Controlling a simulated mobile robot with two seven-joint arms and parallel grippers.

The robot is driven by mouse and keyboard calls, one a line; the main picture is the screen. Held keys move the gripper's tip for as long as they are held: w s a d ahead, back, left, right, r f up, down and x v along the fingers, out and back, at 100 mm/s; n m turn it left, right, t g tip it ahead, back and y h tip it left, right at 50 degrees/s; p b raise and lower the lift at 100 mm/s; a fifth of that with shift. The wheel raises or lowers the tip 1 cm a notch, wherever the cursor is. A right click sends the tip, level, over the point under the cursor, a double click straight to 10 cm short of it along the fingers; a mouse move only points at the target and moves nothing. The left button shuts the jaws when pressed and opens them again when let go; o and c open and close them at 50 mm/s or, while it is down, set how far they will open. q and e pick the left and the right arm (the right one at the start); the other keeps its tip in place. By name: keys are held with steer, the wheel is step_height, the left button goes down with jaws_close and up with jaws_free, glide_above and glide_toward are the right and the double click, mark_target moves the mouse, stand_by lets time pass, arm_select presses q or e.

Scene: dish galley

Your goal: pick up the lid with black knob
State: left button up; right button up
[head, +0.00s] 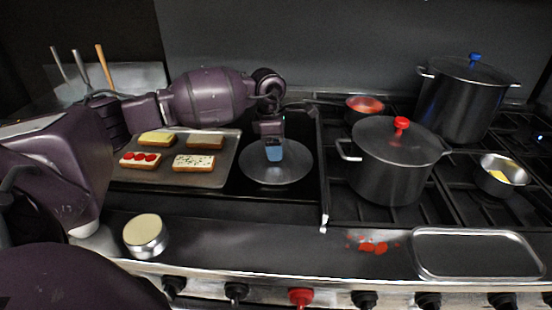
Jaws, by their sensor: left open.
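A round grey lid (262,174) lies flat on the dark surface left of the burners. It is the only loose lid I see; its knob is hidden behind my gripper, so I cannot tell the knob's colour. My left gripper (274,152) is open and points down over the lid's middle. I cannot tell whether its fingers are around the knob or touch the lid. My right gripper is not in view.
A tray of topped bread slices (222,180) lies left of the lid. A pot with a red-knobbed lid (388,173) stands to the right, with a blue-knobbed pot (465,98) behind. A round tin (145,233) and empty tray (475,252) sit in front.

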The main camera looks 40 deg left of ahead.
arm_select(q)
steer(key=c, duration=1.1)
steer(key=shift+r, duration=0.1)
steer(key=shift+c, duration=0.2)
